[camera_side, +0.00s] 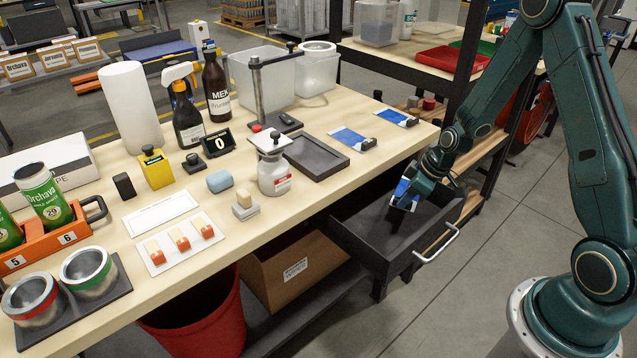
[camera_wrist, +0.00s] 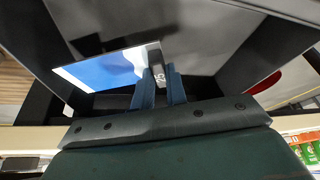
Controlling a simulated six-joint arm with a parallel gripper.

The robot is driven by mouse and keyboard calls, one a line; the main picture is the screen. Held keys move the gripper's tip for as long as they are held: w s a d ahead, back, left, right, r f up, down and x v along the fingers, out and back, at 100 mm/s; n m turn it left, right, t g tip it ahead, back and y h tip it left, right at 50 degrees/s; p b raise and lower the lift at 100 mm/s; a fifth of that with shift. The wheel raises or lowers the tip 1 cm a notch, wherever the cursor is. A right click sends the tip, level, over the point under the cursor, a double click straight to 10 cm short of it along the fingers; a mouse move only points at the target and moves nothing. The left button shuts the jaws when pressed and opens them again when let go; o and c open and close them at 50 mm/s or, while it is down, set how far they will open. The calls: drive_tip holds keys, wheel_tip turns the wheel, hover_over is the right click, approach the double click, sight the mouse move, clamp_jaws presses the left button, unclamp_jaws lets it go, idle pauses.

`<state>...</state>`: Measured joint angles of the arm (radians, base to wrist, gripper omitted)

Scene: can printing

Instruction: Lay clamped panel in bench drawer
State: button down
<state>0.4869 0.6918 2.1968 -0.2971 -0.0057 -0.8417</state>
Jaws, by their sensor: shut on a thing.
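The panel (camera_wrist: 97,72) is a flat blue and white sheet with a dark clamp block (camera_wrist: 156,62) at its end. My gripper (camera_wrist: 160,87) is shut on the clamp block in the wrist view. In the side view my gripper (camera_side: 408,196) reaches down into the open bench drawer (camera_side: 368,235), and a bit of the panel (camera_side: 401,188) shows beside it. The drawer is dark grey with a light bar handle (camera_side: 436,245). The panel is within the drawer's walls; whether it touches the drawer floor I cannot tell. My gripper hides part of it.
Two similar blue and white panels with dark clamps, one nearer (camera_side: 348,138) and one farther (camera_side: 395,117), lie on the bench top above the drawer. A dark tray (camera_side: 316,156) lies beside them. A cardboard box (camera_side: 291,268) stands below the bench, left of the drawer.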

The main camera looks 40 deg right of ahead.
drive_tip(key=shift+f, duration=1.05)
drive_tip(key=shift+f, duration=0.1)
drive_tip(key=shift+f, duration=1.8)
drive_tip(key=shift+f, duration=0.15)
drive_tip(key=c, duration=1.4)
unclamp_jaws()
drive_tip(key=v, duration=1.2)
drive_tip(key=shift+r, duration=0.2)
